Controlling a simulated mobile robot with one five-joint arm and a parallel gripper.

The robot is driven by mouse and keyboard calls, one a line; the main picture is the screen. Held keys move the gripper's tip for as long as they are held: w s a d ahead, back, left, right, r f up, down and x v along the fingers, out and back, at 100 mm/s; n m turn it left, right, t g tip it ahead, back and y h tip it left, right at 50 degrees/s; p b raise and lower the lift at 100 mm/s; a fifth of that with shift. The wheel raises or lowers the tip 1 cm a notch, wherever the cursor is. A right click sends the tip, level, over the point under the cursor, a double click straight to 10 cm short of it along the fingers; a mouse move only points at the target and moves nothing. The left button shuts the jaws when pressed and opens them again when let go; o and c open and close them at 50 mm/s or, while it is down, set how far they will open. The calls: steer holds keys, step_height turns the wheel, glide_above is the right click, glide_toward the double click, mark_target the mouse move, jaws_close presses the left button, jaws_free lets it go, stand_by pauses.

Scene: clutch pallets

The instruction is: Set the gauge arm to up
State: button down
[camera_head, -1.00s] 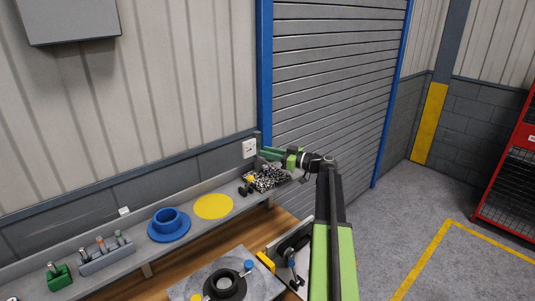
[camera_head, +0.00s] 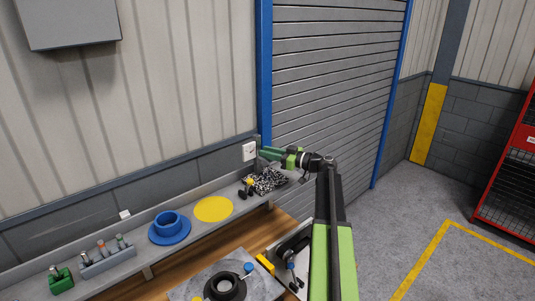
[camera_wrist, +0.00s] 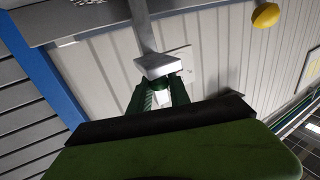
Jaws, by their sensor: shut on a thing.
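My gripper (camera_head: 267,154) is stretched out over the back shelf, beside a small white box (camera_head: 249,151) on the wall. In the wrist view the box (camera_wrist: 158,66) is just beyond my green fingers (camera_wrist: 160,97), which are shut on a small pale piece between them. I cannot tell what that piece is, or whether finger and box touch. No part is clearly recognisable as the gauge arm. A black fixture with a blue knob (camera_head: 291,266) stands on a pale plate below my arm, partly hidden by it.
The shelf bears a black-and-white speckled heap (camera_head: 267,181), a yellow disc (camera_head: 213,209), a blue flanged ring (camera_head: 168,226) and a grey holder with pegs (camera_head: 107,259). A grey plate (camera_head: 185,291) with a black ring (camera_head: 226,287) lies on the wooden bench. Floor at right is clear.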

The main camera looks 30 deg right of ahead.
steer(key=shift+r+p, duration=0.3)
steer(key=shift+r, duration=0.55)
steer(key=shift+w+f, duration=0.1)
steer(key=shift+f, duration=0.1)
steer(key=c, duration=1.3)
jaws_free()
steer(key=v, duration=1.7)
steer(key=shift+s+d, duration=0.2)
steer(key=shift+s, duration=0.05)
